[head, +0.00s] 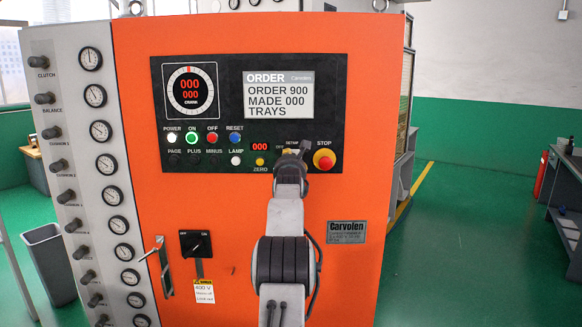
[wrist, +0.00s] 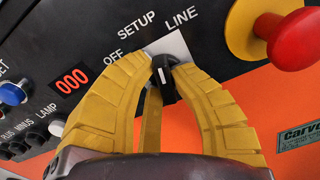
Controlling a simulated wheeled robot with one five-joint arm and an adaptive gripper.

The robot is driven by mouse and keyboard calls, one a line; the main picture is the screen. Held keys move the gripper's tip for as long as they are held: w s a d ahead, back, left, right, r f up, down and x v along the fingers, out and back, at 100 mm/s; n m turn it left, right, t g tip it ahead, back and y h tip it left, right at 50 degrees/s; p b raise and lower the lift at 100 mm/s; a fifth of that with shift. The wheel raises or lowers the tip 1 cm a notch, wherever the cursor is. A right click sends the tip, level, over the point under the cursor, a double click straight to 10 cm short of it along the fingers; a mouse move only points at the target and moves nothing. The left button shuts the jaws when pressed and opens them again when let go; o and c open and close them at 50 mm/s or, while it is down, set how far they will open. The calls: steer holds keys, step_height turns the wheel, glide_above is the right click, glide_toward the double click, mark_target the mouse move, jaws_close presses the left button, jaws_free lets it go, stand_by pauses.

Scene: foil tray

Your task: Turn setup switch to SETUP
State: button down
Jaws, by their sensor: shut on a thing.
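The setup switch is a small black knob with a white mark (wrist: 163,74) on a pale plate, in the wrist view. The labels OFF, SETUP and LINE (wrist: 182,22) run around it from left to right. The mark points up and slightly left in the picture; I cannot tell for certain which label it lines up with. My gripper (wrist: 160,68) has its yellow ribbed fingers closed on either side of the knob, gripping it. In the head view my gripper (head: 291,157) is at the panel below the SETUP label and hides the knob.
The red STOP button (head: 324,159) on its yellow base sits close to the right of my gripper. The red 000 display (head: 260,146) and yellow ZERO button (head: 260,162) are to the left.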

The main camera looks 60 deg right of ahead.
steer(key=shift+n, duration=0.7)
steer(key=shift+r, duration=0.1)
steer(key=c, duration=1.1)
jaws_free()
steer(key=shift+a, duration=0.1)
steer(key=v, duration=1.2)
